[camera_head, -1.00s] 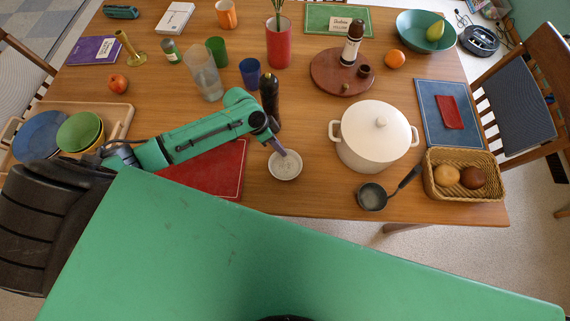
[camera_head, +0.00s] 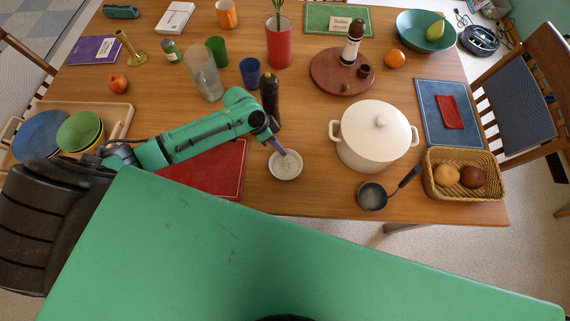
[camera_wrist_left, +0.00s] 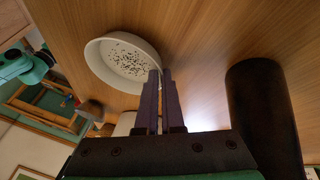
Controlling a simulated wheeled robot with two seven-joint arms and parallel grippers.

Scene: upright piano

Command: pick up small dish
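The small dish (camera_head: 286,169) is a white round bowl with dark specks inside. It is at the table's front middle in the head view, and it also shows at the upper left in the left wrist view (camera_wrist_left: 112,66). My left gripper (camera_head: 284,152) reaches it from the upper left. In the left wrist view its two fingers (camera_wrist_left: 161,74) are close together with a narrow gap at the dish's rim, and they look shut on that rim. The exact contact is partly hidden by the fingers. My right gripper is not in view.
A dark bottle (camera_head: 270,101) stands close behind my gripper. A white lidded pot (camera_head: 374,145) and a ladle (camera_head: 372,195) are to the right. Bare table separates dish and pot.

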